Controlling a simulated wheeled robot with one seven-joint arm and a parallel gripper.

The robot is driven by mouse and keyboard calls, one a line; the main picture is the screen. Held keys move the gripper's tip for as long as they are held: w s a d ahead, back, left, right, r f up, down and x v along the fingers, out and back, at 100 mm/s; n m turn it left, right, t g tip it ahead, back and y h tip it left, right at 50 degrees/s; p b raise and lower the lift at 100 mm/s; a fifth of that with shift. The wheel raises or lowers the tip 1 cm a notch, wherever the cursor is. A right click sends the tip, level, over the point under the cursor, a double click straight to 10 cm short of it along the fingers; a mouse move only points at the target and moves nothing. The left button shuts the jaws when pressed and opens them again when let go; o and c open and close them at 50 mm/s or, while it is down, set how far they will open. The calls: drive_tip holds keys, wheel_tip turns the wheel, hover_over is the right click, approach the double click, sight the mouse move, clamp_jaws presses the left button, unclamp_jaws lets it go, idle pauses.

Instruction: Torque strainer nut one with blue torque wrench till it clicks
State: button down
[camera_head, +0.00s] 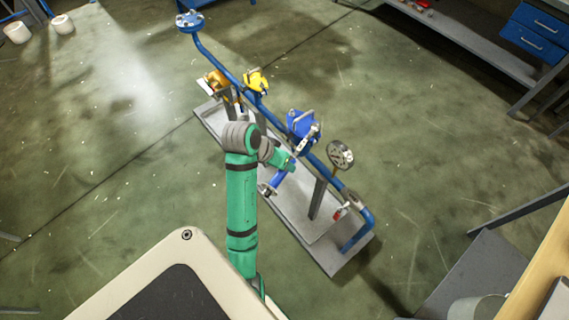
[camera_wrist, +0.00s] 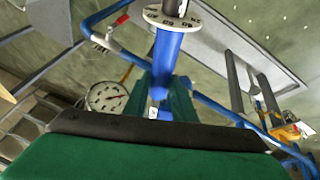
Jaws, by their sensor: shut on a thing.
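My gripper (camera_head: 287,164) is shut on the blue torque wrench (camera_head: 280,178), which also shows between the green fingers (camera_wrist: 162,98) in the wrist view. The wrench's blue body (camera_wrist: 166,55) ends in a white ring with numbers (camera_wrist: 170,20); in the head view this ring (camera_head: 267,189) is at its lower left. A silver bar (camera_head: 304,141) runs from my gripper up to the blue strainer (camera_head: 298,122) on the pipe. It looks like the wrench's head end. The strainer nuts are too small to tell apart, and I cannot tell whether the head sits on one.
The blue pipe (camera_head: 222,65) runs over a grey base (camera_head: 332,252). A round gauge (camera_head: 340,154) stands right of the strainer, also seen in the wrist view (camera_wrist: 107,97). A yellow part (camera_head: 256,80) and an orange part (camera_head: 217,82) are up the pipe. The floor right of the pipe is clear.

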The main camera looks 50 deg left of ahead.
drive_tip(key=shift+w+r, duration=0.15)
drive_tip(key=shift+r, duration=0.85)
drive_tip(key=shift+v, duration=0.85)
drive_tip(key=shift+w+r, duration=0.15)
drive_tip(key=shift+r, duration=1)
drive_tip(key=shift+w+r, duration=0.15)
drive_tip(key=shift+r, duration=1.05)
drive_tip(key=shift+w+d+r, duration=0.1)
drive_tip(key=shift+d+r, duration=0.1)
drive_tip(key=shift+d, duration=0.1)
drive_tip(key=shift+a, duration=0.2)
drive_tip(key=shift+s, duration=0.3)
drive_tip(key=shift+w, duration=0.2)
drive_tip(key=shift+s, duration=0.15)
